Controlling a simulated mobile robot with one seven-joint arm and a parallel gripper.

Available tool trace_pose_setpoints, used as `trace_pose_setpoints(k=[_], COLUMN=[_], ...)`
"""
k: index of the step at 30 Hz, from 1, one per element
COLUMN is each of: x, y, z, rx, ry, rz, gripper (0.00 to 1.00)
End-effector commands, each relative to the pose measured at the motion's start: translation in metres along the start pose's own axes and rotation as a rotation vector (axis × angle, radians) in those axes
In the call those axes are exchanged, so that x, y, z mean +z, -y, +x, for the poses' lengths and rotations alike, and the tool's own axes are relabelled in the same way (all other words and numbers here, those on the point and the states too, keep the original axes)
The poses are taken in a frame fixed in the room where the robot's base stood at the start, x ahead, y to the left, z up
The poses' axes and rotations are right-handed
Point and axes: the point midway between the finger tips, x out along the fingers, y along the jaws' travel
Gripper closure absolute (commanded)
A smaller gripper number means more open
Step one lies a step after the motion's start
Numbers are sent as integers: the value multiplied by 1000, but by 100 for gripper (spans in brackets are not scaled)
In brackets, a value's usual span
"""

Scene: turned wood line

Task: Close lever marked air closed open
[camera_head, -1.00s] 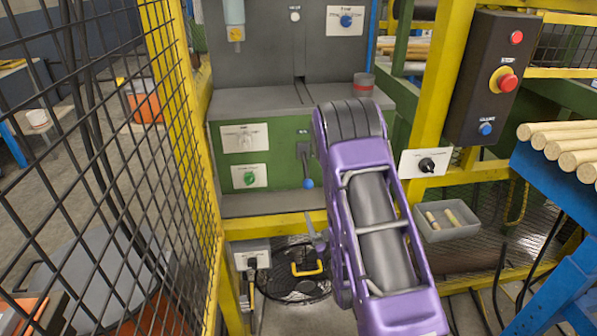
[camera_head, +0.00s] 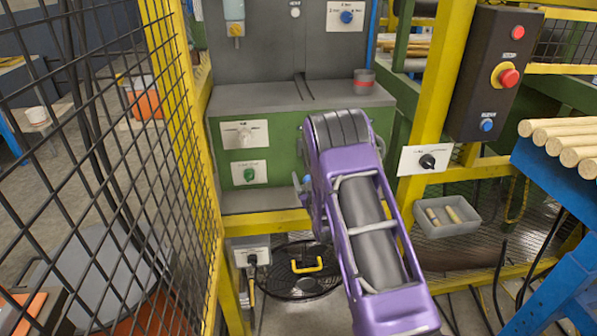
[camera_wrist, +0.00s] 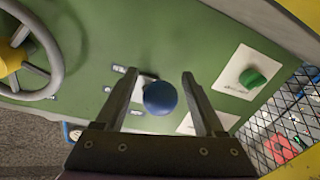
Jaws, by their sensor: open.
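The lever's blue ball knob (camera_wrist: 160,97) shows in the wrist view in front of the green panel (camera_wrist: 190,50), with small labels beside it that are too small to read. My gripper (camera_wrist: 159,75) is open, with one finger on each side of the ball in the picture. I cannot tell whether a finger touches it. In the head view my purple arm covers most of the lever and the gripper.
A green knob on a white plate (camera_wrist: 252,79) is right of the lever in the wrist view, and a handwheel (camera_wrist: 18,55) is at left. The head view shows a mesh fence (camera_head: 110,150), a yellow rail (camera_head: 265,224) and a grey bin (camera_head: 447,228).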

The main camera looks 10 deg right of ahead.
Motion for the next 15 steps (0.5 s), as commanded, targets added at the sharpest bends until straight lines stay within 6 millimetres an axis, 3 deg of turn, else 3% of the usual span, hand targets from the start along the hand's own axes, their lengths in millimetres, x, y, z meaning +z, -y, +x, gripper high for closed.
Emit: trace_pose_setpoints(k=[11, 15], x=[0, 0], y=[0, 0], z=[6, 5], rx=[0, 0], ry=[0, 1], rz=[0, 0], gripper=[29, 54])
